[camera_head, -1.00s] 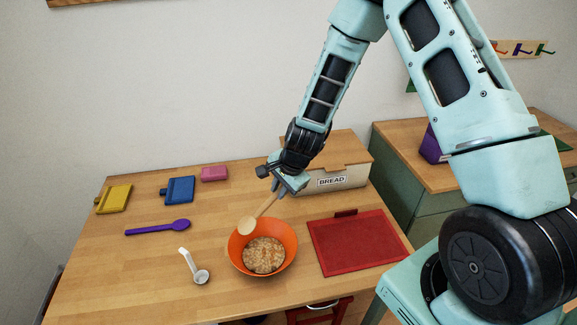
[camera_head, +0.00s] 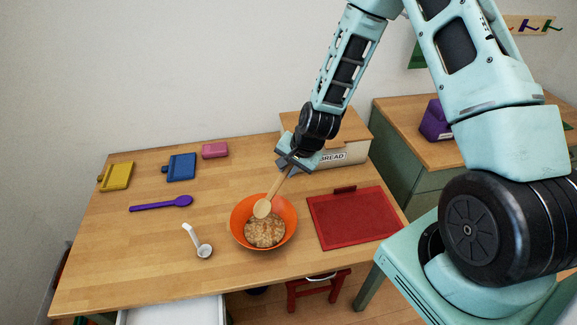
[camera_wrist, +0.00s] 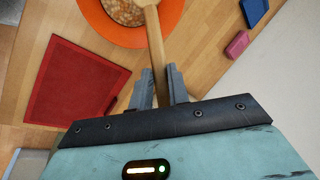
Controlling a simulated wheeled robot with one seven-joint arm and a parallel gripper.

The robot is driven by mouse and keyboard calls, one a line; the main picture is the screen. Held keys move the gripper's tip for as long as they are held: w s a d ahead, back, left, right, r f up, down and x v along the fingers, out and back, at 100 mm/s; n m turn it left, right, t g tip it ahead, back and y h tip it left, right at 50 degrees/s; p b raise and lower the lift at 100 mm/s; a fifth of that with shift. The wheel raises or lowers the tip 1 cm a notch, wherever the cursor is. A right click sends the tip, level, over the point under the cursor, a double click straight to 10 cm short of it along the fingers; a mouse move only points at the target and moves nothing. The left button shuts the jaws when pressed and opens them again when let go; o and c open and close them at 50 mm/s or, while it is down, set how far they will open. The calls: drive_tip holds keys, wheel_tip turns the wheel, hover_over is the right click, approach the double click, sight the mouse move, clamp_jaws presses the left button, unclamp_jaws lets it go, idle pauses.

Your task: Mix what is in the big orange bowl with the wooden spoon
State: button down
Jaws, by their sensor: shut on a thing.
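The big orange bowl (camera_head: 290,212) stands on the wooden table and holds a lumpy beige mixture (camera_head: 265,232). My gripper (camera_head: 292,164) is shut on the handle of the wooden spoon (camera_head: 263,208), above and behind the bowl. The spoon tilts down toward the bowl, and its head is over the far part of the mixture. I cannot tell whether the head touches it. In the wrist view, the spoon handle (camera_wrist: 155,50) runs from between the fingers to the bowl (camera_wrist: 100,22); the spoon's head is mostly out of view.
A red board (camera_head: 352,214) lies right of the bowl, with a bread box (camera_head: 345,155) behind. A white ladle (camera_head: 203,250) and purple spoon (camera_head: 160,203) lie left. Yellow (camera_head: 117,177), blue (camera_head: 181,167) and pink (camera_head: 215,150) items line the back. An open white drawer (camera_head: 172,312) is below.

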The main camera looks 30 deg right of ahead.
drive_tip(key=shift+f+b, duration=3.5)
drive_tip(key=shift+f, duration=1.1)
drive_tip(key=shift+s, duration=0.1)
